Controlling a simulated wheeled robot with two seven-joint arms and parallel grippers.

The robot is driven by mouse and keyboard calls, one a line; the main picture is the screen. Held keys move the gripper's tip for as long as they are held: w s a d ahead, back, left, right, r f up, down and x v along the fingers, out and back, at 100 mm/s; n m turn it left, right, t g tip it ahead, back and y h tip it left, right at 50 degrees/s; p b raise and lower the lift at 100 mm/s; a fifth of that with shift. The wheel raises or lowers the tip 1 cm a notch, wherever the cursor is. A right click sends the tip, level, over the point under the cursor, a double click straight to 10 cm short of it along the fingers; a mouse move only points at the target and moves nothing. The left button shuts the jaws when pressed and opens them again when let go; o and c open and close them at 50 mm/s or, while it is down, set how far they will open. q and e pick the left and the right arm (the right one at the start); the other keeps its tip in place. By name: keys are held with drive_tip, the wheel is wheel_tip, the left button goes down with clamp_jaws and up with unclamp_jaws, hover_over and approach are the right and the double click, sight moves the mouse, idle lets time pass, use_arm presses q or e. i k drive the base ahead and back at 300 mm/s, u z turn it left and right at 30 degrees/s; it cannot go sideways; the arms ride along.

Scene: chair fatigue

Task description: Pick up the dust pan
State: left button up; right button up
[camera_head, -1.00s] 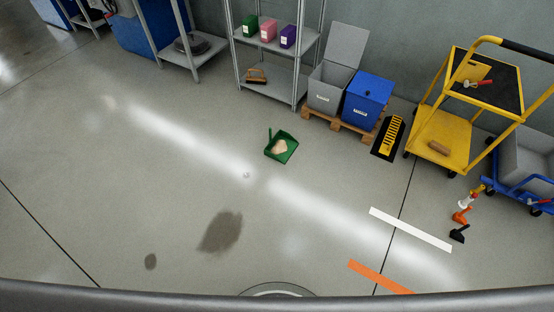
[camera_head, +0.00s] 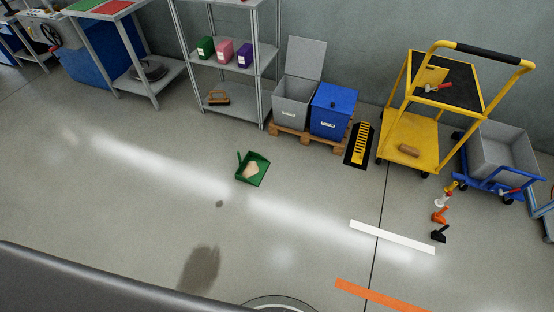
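A green dust pan (camera_head: 260,179) lies on the grey floor near the middle of the head view. Its short handle points up and to the left. A pale beige patch or piece (camera_head: 250,170) lies in its pan. Neither of my grippers shows in the head view, so whether they are open or shut is hidden.
A metal shelf (camera_head: 222,60) holds several small boxes and a brush (camera_head: 218,98). A grey bin (camera_head: 291,103) and a blue bin (camera_head: 334,110) stand on a pallet. A yellow cart (camera_head: 409,152) and a blue trolley (camera_head: 504,184) stand right. Floor around the dust pan is clear.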

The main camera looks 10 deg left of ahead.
sight(252, 170)
drive_tip(key=z, duration=0.2)
drive_tip(key=i, duration=1.5)
drive_tip(key=u, duration=0.85)
